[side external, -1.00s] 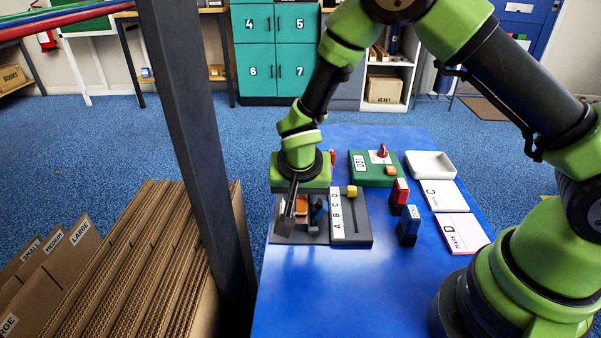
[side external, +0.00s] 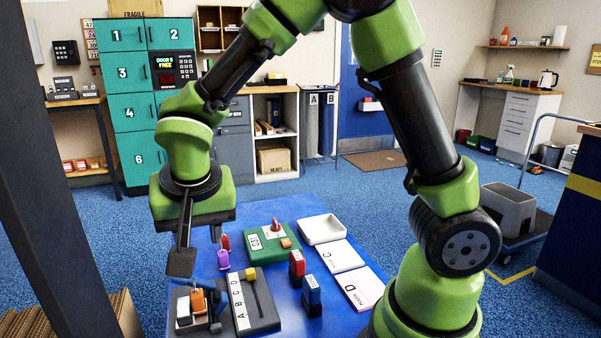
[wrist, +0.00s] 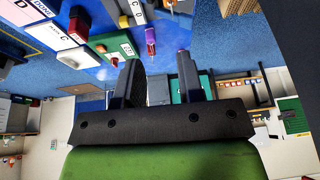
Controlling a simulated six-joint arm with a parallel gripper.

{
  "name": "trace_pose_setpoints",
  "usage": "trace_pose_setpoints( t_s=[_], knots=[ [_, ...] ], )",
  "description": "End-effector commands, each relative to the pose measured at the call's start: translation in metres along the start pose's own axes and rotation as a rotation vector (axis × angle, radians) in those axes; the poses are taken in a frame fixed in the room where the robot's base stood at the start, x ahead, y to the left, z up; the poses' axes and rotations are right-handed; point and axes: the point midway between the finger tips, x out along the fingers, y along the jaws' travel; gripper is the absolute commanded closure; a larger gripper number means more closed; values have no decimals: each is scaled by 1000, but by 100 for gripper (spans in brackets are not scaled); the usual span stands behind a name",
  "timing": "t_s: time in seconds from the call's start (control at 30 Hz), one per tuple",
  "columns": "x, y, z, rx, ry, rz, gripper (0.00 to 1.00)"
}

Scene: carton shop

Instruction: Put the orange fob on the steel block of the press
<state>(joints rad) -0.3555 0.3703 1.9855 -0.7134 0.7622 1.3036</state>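The orange fob (side external: 198,301) stands on the dark grey base (side external: 190,330) at the front left of the blue table, beside a white part (side external: 183,311) and a blue lever-like part (side external: 212,297). This looks like the press; I cannot make out clearly whether the fob rests on its steel block. My gripper (side external: 182,262) hangs above and behind the fob, apart from it. In the wrist view my gripper (wrist: 160,80) has its two fingers spread, with nothing held between them. The orange fob is not clear in the wrist view.
An A-B-C-D slider board (side external: 262,310) with a yellow knob adjoins the base. A green box (side external: 263,249), red stamp (side external: 297,263), blue stamp (side external: 312,291) and white tray (side external: 322,229) are to the right.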

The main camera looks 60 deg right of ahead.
Motion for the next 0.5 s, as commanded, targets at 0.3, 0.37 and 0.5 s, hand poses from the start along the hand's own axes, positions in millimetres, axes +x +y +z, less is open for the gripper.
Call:
trace_pose_setpoints(
  t_s=[0.3,0.37,0.5],
  knots=[
    [-97,84,4,-102,-33,-236,65],
    [-110,96,12,-136,-20,-291,65],
    [-129,118,31,-209,23,-406,65]
  ],
)
